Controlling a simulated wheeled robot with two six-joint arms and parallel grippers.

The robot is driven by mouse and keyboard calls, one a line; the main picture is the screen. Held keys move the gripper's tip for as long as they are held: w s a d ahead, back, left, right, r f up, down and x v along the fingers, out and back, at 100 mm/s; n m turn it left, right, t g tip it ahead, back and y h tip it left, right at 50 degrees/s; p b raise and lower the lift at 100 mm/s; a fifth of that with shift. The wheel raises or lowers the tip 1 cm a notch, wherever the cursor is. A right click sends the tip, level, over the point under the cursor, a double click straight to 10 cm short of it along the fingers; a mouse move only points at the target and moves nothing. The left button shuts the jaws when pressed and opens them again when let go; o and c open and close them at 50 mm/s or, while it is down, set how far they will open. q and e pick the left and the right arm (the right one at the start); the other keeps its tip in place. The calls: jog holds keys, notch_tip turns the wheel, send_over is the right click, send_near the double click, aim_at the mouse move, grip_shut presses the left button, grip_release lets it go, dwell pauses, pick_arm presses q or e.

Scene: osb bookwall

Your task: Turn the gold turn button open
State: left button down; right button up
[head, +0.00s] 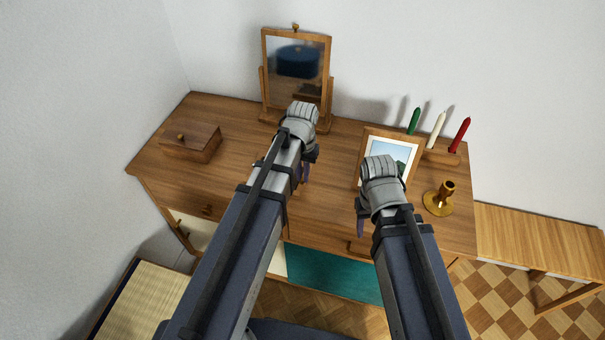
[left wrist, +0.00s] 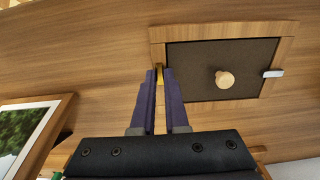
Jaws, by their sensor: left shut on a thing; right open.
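The gold turn button (left wrist: 159,75) shows as a small gold piece at the left edge of a wooden-framed dark panel (left wrist: 195,75) in the left wrist view. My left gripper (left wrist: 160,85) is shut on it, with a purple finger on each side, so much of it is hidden. The panel has a round wooden knob (left wrist: 224,79). A pale metal piece (left wrist: 273,73) sits on its right edge. In the head view my left gripper (head: 304,172) is low over the dresser, and its arm hides the button. My right gripper (head: 361,224) is open near the dresser's front.
On the dresser top (head: 240,130) stand a lidded wooden box (head: 190,145), a tilting mirror (head: 296,65), a picture frame (head: 391,150), candles (head: 436,130) and a brass candlestick (head: 438,203). A bench (head: 540,235) stands at the right.

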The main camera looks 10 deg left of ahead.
pick_arm(q)
jog(key=c, duration=0.9)
grip_release()
notch_tip(320, 180, up, 8)
jog(key=p, duration=0.7)
jog(key=shift+f+p, duration=0.1)
jog(key=shift+p, duration=0.3)
jog(key=s+d+m, duration=0.1)
jog(key=s+d, duration=0.2)
jog(key=s, duration=0.1)
jog(key=s+d+m+y, duration=0.1)
jog(key=s+d, duration=0.2)
jog(key=s, duration=0.2)
jog(key=s+d+m, duration=0.1)
jog(key=s+d, duration=0.2)
jog(key=s, duration=0.1)
jog(key=shift+s, duration=0.2)
